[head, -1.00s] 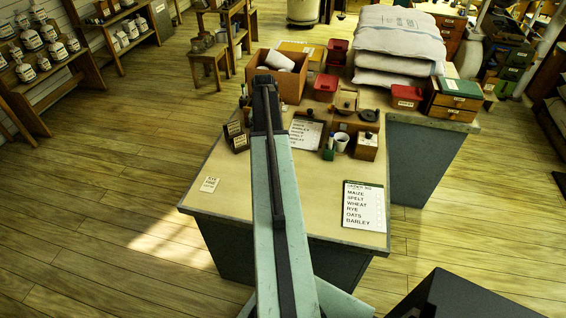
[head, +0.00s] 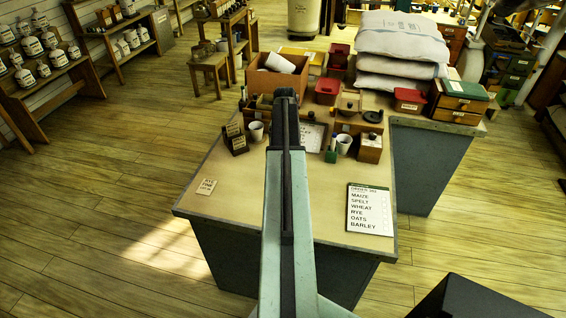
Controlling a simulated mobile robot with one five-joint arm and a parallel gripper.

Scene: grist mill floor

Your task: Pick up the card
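A small pale card (head: 207,187) with a few dark printed lines, the top one reading like RYE, lies flat near the left edge of the tan-topped table (head: 235,195). My arm reaches up the middle of the head view, over the table. The dark end of my arm, where my gripper (head: 285,95) is, lies to the right of the card and farther back, apart from it. The fingers cannot be made out, so their opening and anything between them are hidden. The card is fully visible.
A white order board (head: 370,210) lies at the table's front right. White cups (head: 256,131), small dark signs (head: 236,138), a cardboard box (head: 278,80), red tubs (head: 327,91) and stacked sacks (head: 402,40) stand farther back. The tabletop around the card is clear.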

